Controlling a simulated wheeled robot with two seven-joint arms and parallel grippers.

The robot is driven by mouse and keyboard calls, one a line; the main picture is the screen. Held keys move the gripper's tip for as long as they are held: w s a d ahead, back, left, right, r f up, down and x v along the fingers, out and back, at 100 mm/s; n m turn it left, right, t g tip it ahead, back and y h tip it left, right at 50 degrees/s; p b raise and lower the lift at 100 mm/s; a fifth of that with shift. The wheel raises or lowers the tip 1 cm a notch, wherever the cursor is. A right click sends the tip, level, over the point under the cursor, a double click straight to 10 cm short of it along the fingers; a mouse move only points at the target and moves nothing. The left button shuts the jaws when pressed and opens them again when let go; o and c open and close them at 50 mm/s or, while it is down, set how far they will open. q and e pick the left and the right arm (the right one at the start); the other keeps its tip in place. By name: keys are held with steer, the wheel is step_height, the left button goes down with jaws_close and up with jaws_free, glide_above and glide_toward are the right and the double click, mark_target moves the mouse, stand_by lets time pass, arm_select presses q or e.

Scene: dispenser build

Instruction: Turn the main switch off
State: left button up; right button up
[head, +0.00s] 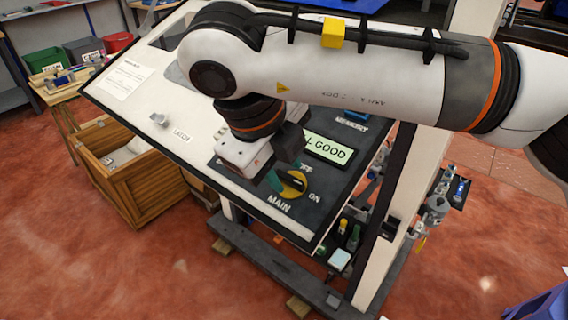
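The main switch (293,186) is a round yellow dial with a dark handle, low on the dark right part of a tilted panel (215,168). "MAIN" is printed below it, "OFF" above its right side and "ON" to its right. My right gripper (284,172) reaches down from above with its fingertips close over the dial's upper left part. Its fingers look apart, with teal tips. I cannot tell whether they touch the handle. The gripper partly hides the dial, and the handle's exact setting is hard to read. My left gripper is out of view.
A green display (328,149) reading "ALL GOOD", partly covered, sits above the switch. A latch (159,120) is on the panel's pale left part. A wooden crate (150,190) stands at left. Small tools hang right of the panel frame (378,235). Red floor lies open in front.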

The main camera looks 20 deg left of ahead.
steer(key=shift+w+f, duration=0.1)
steer(key=shift+f, duration=0.3)
steer(key=shift+w+d, duration=0.1)
steer(key=shift+c, duration=0.2)
jaws_close()
